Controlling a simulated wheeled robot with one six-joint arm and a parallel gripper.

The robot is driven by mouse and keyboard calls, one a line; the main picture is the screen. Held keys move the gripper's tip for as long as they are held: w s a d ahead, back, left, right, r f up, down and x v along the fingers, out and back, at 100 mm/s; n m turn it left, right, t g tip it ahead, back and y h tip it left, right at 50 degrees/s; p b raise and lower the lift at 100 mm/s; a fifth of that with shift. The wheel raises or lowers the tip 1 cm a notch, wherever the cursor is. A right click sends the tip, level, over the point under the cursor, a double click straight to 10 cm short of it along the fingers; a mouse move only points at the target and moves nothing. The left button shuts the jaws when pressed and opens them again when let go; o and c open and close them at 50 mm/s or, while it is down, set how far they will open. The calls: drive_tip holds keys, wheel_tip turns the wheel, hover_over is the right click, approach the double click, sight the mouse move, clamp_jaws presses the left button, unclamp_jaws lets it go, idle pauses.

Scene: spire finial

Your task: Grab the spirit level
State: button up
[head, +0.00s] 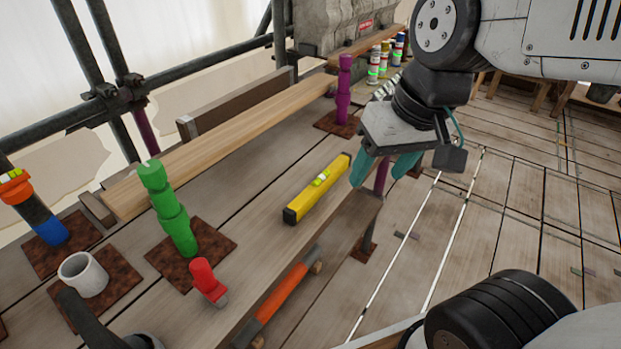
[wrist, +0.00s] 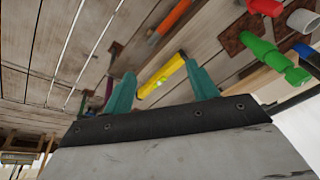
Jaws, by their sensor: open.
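The yellow spirit level (head: 317,189) with black ends lies flat on the wooden workbench, near its front edge. A bright vial window shows at its middle. My gripper (head: 384,171) is open and empty, with its teal fingers above and to the right of the level's far end, apart from it.
A green turned post (head: 170,212), a red object (head: 207,281) and a white cup (head: 83,274) stand to the left. A purple post (head: 343,92) stands behind the level. An orange-handled tool (head: 278,302) lies lower down by the bench front. Bare bench surrounds the level.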

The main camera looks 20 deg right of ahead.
drive_tip(key=w+a+f+m+t, duration=0.15)
drive_tip(key=w+a, duration=0.25)
drive_tip(key=w, duration=0.4)
drive_tip(key=w+a+m+t+y, duration=0.1)
drive_tip(key=w+a+m+t, duration=0.2)
drive_tip(key=w, duration=0.6)
drive_tip(key=w+a+f+m+t, duration=0.1)
drive_tip(key=w+a+t, duration=0.2)
drive_tip(key=w+a, duration=0.4)
drive_tip(key=m+g+h, duration=0.5)
drive_tip(key=m+h, duration=0.3)
drive_tip(key=h, duration=0.6)
approach(320, 180)
drive_tip(key=shift+w+d+f+t, duration=0.25)
drive_tip(key=shift+w+d, duration=0.1)
drive_tip(key=shift+w, duration=0.1)
drive_tip(key=shift+d+f, duration=0.15)
drive_tip(key=shift+d, duration=0.2)
drive_tip(key=x, duration=0.7)
drive_tip(key=shift+s+f, duration=0.1)
drive_tip(key=shift+s, duration=0.15)
clamp_jaws()
